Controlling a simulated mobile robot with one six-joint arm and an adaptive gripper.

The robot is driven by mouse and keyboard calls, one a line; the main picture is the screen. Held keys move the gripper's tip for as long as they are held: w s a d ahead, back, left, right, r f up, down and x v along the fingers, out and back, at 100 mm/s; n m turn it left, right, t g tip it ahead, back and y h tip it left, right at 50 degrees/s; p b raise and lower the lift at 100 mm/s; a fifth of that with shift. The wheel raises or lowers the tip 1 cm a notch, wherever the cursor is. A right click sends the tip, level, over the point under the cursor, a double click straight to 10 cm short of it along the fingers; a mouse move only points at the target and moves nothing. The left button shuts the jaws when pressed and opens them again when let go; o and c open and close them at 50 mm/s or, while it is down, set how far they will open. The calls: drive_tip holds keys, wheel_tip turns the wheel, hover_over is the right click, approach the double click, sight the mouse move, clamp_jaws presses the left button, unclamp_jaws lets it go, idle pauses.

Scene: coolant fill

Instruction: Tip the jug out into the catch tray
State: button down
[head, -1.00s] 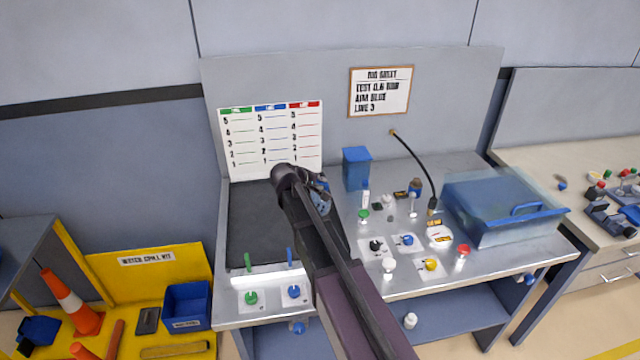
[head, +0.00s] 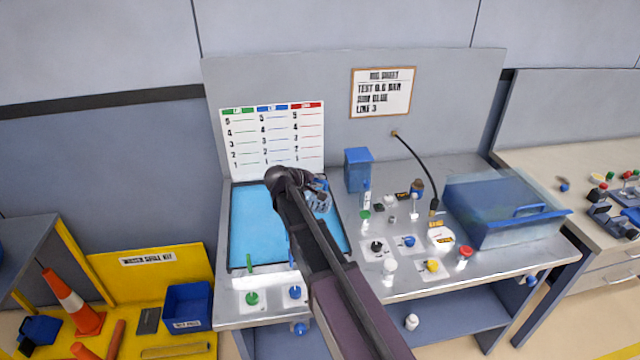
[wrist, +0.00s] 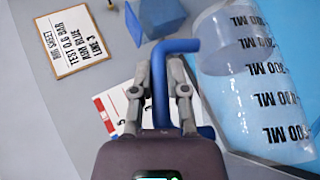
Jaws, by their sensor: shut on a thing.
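The clear jug (wrist: 255,85) has dark ML marks and a blue handle (wrist: 160,88). My gripper (wrist: 161,75) is shut on that handle. The jug lies tilted in the wrist view; I cannot tell how much liquid is left in it. In the head view the jug (head: 320,203) is partly hidden by my arm, above the right part of the catch tray (head: 230,225). My gripper (head: 318,183) shows there only in part. The tray has a dark rim and is covered with bright blue liquid, which also fills the right edge of the wrist view.
A blue box (head: 358,170) stands right of the tray. Several knobs and small bottles cover the bench's middle. A clear-lidded blue bin (head: 505,215) is at right. Green (head: 251,297) and blue (head: 295,292) valves sit in front of the tray. A level chart (head: 273,140) stands behind.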

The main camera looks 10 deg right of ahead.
drive_tip(key=shift+a+r+h, duration=0.35)
drive_tip(key=shift+r+h, duration=0.05)
drive_tip(key=shift+r, duration=0.05)
drive_tip(key=shift+r, duration=0.1)
idle(0.9)
drive_tip(key=shift+s+a+r+h+b, duration=0.1)
drive_tip(key=shift+a+r+h+b, duration=0.1)
drive_tip(key=shift+a+h+b, duration=0.1)
drive_tip(key=shift+s+a+r+n+t+h+b, duration=0.15)
drive_tip(key=shift+a+r+n+t+h+b, duration=0.25)
drive_tip(key=shift+a+r+t+h+b, duration=0.25)
drive_tip(key=shift+a+r, duration=0.1)
drive_tip(key=shift+r, duration=0.05)
idle(1.0)
drive_tip(key=shift+a+h, duration=0.25)
drive_tip(key=shift+s+a+r+n+t+h+b, duration=0.15)
drive_tip(key=shift+a+r+n+t+h+b, duration=0.15)
drive_tip(key=shift+a+r+h+b, duration=0.25)
drive_tip(key=shift+a, duration=0.15)
idle(2.5)
idle(0.3)
